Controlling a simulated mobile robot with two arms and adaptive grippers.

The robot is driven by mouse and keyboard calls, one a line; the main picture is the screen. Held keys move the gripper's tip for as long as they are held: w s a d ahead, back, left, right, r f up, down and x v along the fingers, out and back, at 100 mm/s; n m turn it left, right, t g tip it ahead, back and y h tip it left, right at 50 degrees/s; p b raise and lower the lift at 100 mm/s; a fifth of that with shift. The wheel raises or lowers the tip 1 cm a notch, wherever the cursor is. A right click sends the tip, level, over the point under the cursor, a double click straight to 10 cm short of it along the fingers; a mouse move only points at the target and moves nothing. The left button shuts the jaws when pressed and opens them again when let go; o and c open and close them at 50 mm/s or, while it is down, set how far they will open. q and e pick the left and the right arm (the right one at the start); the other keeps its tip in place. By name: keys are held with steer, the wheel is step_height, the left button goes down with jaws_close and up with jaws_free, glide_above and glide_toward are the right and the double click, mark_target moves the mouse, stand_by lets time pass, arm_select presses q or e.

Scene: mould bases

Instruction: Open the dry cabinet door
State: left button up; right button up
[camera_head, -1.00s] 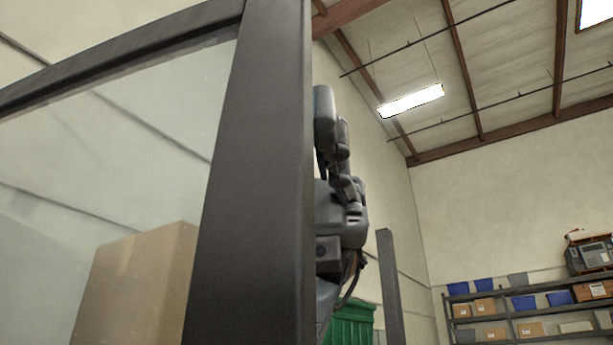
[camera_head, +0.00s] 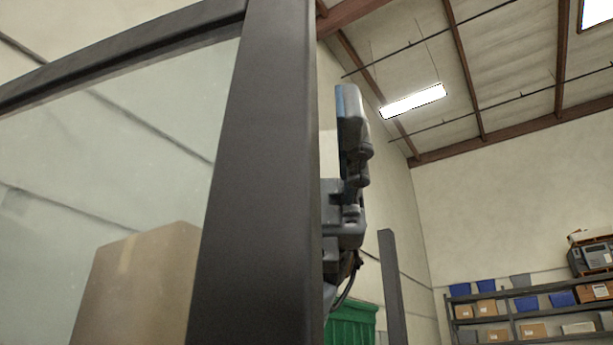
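The dry cabinet door (camera_head: 255,180) fills the left of the head view, with a dark frame around a clear glass pane (camera_head: 110,180). Its thick upright edge runs from top to bottom of the picture. My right gripper (camera_head: 353,110) shows just to the right of this upright, pointing up. The upright hides part of my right gripper and arm. I cannot tell whether the fingers are apart, or whether they touch the door. No handle shows. My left gripper is not in view.
A cardboard box (camera_head: 140,285) shows through the glass. A grey post (camera_head: 392,290) and a green object (camera_head: 350,322) stand beyond my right arm. Shelves with boxes and blue bins (camera_head: 530,315) are far off at the lower right.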

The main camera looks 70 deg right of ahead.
steer(key=v, duration=1.2)
steer(key=shift+d, duration=0.1)
